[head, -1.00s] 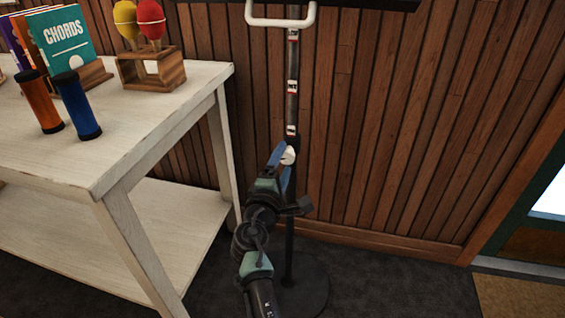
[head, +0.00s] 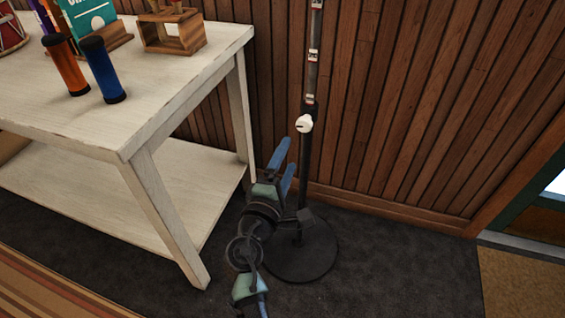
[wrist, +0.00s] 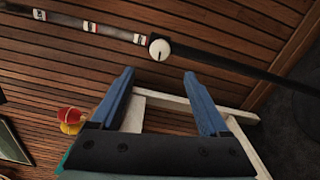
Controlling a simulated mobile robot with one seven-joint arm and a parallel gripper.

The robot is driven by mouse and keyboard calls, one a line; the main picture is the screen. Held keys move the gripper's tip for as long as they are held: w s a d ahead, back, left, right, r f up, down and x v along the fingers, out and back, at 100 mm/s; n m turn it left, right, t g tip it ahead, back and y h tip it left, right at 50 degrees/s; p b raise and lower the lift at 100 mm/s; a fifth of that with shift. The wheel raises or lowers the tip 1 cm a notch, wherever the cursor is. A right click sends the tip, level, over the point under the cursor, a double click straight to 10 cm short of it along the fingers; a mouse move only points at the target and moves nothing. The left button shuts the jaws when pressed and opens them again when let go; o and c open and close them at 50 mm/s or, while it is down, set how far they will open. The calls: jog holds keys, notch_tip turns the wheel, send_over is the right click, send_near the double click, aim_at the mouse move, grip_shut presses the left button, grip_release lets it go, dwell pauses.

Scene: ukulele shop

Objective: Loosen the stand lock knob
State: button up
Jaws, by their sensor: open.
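The white stand lock knob (head: 305,123) sits on the black stand pole (head: 304,168), at the collar below the silver upper tube. In the wrist view the knob (wrist: 159,48) shows above and between the two blue fingertips, with a dark mark on its face. My gripper (head: 293,155) is open and empty. In the head view it is below and to the left of the knob, with its blue fingers pointing up. It is apart from the knob. The wrist view also shows my gripper (wrist: 160,78) with nothing between its fingers.
A white wooden table (head: 150,128) stands to the left, close to my gripper, with blue (head: 103,70) and orange (head: 66,66) cylinders on it. The wood-panelled wall (head: 400,110) is close behind the stand. The round stand base (head: 305,258) rests on dark carpet. Floor to the right is clear.

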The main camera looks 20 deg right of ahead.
jog(key=shift+v, duration=1.35)
jog(key=s+a+r+m+t+y, duration=0.1)
jog(key=a+r+m+t, duration=0.15)
jog(key=r, duration=0.75)
jog(key=a+r+m+t+y, duration=0.1)
jog(key=r+m, duration=0.3)
jog(key=r, duration=0.6)
jog(key=s+a+r+m+t+y, duration=0.15)
jog(key=r+m, duration=0.25)
jog(key=r, duration=0.6)
jog(key=s+a+r+m+t+y, duration=0.1)
jog(key=s+a+r+t+y, duration=0.25)
jog(key=s+r, duration=0.45)
jog(key=s+a+r+m+t+y, duration=0.2)
jog(key=s+a+r+t+y, duration=0.15)
jog(key=s+r, duration=0.55)
notch_tip(320, 180, up, 36)
jog(key=w+p, duration=0.2)
jog(key=p, duration=3.2)
jog(key=shift+w+a+p, duration=0.2)
jog(key=shift+a+p, duration=0.05)
jog(key=shift+p, duration=0.1)
